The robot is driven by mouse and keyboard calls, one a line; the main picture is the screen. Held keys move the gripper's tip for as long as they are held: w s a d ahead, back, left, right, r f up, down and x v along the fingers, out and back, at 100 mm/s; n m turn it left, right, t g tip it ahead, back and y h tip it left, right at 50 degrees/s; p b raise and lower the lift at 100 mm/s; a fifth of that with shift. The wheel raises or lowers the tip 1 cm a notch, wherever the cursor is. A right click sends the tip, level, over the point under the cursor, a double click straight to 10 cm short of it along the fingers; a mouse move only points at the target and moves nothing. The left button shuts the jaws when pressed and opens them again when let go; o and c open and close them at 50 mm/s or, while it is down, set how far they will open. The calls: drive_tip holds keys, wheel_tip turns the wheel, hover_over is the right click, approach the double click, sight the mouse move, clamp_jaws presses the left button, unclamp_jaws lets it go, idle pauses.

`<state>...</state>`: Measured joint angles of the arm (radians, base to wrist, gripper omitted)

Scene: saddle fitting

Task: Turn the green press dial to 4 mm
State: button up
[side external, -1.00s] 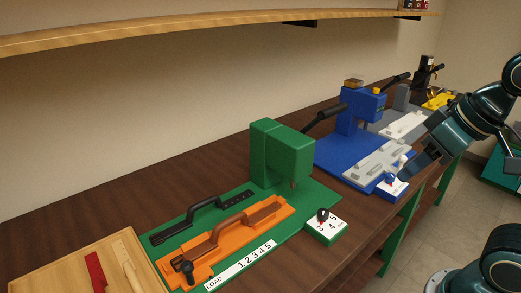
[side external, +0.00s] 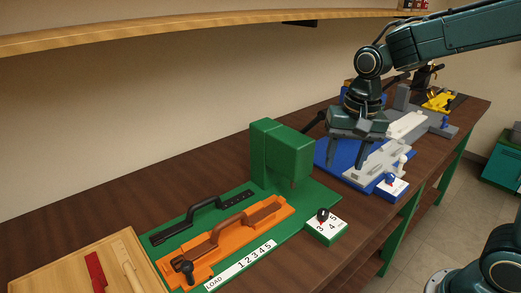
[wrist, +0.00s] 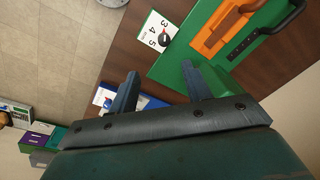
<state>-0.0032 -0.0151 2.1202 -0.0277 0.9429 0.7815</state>
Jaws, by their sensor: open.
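The green press (side external: 275,155) stands on a green base plate on the brown bench. Its dial (side external: 323,214) is a small dark knob on a white-topped green block marked 3, 4, 5, at the plate's right front corner. The dial also shows in the wrist view (wrist: 163,38), above the fingers; its exact setting is too small to tell. My gripper (side external: 346,158) is open and empty, pointing down over the blue station, behind and right of the dial. Its two fingers also show in the wrist view (wrist: 160,88), apart from the dial.
An orange fixture (side external: 235,235) with a dark handle lies on the green plate beside a LOAD scale. A wooden tray (side external: 75,270) is at left. The blue station (side external: 340,160) has its own dial (side external: 390,181). A shelf (side external: 200,27) runs above.

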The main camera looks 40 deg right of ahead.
sight(324, 211)
drive_tip(key=shift+w+f+m+g, duration=0.3)
drive_tip(key=shift+w+f+m, duration=0.5)
drive_tip(key=shift+w+f, duration=0.45)
wheel_tip(324, 211, down, 14)
drive_tip(key=shift+w+a+r, duration=0.15)
drive_tip(key=c, duration=1)
